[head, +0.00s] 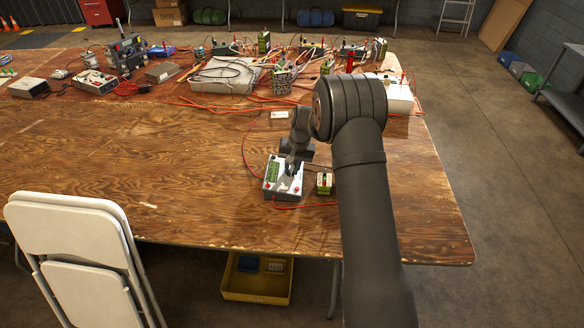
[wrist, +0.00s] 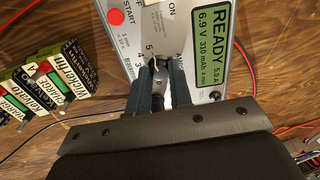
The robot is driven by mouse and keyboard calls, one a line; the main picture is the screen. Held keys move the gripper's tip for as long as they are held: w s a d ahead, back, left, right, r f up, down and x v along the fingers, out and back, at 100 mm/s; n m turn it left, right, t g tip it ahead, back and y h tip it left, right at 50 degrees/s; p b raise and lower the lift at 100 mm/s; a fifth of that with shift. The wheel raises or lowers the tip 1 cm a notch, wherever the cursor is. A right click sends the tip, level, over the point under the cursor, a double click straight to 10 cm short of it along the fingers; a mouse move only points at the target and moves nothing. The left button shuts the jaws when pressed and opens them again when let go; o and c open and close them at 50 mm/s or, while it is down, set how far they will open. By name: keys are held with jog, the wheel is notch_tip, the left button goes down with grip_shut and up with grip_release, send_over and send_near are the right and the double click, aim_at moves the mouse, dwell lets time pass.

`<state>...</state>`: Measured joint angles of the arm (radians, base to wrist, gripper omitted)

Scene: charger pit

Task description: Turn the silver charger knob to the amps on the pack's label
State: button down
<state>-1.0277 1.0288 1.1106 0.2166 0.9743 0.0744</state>
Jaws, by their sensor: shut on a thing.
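The charger (head: 271,182) is a light grey box on the wooden table, with a green screen and red terminals. In the wrist view its green display (wrist: 209,45) reads READY, 5.0 A, 6.9 V, 310 mAh. The silver knob (wrist: 160,66) sits on the panel by a scale with 3, 4 and 5 visible. My gripper (wrist: 161,75) is shut on the knob, one dark finger on each side, hiding part of the knob and scale. The battery pack (head: 325,186) stands right of the charger; in the wrist view its green, white and black labels (wrist: 55,82) are at left, its amps not clearly readable.
Red leads run over the table around the charger. Power supplies, battery packs and cables crowd the table's back, including a large pale case (head: 222,76). A white folding chair (head: 75,235) stands at the front left. The table's middle left is mostly clear.

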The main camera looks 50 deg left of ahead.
jog(key=shift+n, duration=2.7)
jog(key=c, duration=1.3)
grip_release()
jog(key=shift+r, duration=0.1)
notch_tip(320, 180, up, 17)
jog(key=w+d, duration=0.2)
